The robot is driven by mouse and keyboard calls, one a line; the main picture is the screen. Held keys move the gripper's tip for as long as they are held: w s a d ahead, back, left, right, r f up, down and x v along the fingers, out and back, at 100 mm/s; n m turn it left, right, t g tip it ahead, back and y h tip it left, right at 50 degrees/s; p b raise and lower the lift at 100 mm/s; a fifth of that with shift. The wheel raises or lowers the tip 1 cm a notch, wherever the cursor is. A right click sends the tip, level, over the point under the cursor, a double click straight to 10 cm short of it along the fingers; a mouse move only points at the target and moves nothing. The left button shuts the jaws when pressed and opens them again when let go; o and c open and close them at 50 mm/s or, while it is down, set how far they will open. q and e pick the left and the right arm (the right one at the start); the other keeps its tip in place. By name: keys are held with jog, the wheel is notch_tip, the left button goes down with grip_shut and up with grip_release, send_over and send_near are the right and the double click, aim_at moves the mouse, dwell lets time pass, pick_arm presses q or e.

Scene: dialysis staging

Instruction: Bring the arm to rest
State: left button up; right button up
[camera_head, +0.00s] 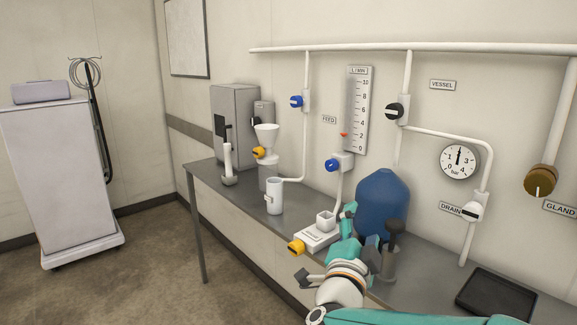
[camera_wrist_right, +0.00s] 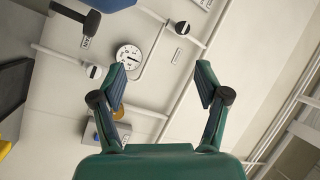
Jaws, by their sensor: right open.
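My right arm comes in from the bottom right of the head view, teal with a pale wrist. My right gripper (camera_head: 358,228) is over the bench's front edge, in front of the blue vessel, and partly overlaps it in the picture. In the right wrist view the gripper (camera_wrist_right: 160,75) has its two fingers spread wide, with nothing between them but the wall and piping behind. It is open and empty. My left arm and gripper show in neither view.
The bench (camera_head: 240,190) carries a blue vessel (camera_head: 382,200), a dark-knobbed lever (camera_head: 391,245), a white block with a yellow knob (camera_head: 296,247) and a black tray (camera_head: 496,294). A pressure gauge (camera_head: 459,160) hangs on the wall. Floor at left is clear before the white cabinet (camera_head: 65,175).

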notch_tip(320, 180, down, 29)
jog(key=s+n+g+y+p, duration=0.2)
jog(key=n+g+y+p, duration=0.1)
jog(key=n+g+y, duration=0.5)
jog(key=s+f+n+g+y+p, duration=0.1)
jog(key=s+f+n+g, duration=0.3)
jog(key=s+f, duration=0.8)
jog(key=s+f+g+y, duration=0.1)
jog(key=s+f+g, duration=0.1)
jog(key=s, duration=0.6)
jog(key=s+a+f+n+g+y+p, duration=0.1)
jog(key=s+f+g, duration=0.2)
jog(key=s, duration=0.4)
jog(key=shift+s+a+f, duration=0.15)
jog(key=shift+s+f, duration=0.25)
jog(key=shift+f, duration=0.5)
jog(key=shift+c, duration=0.3)
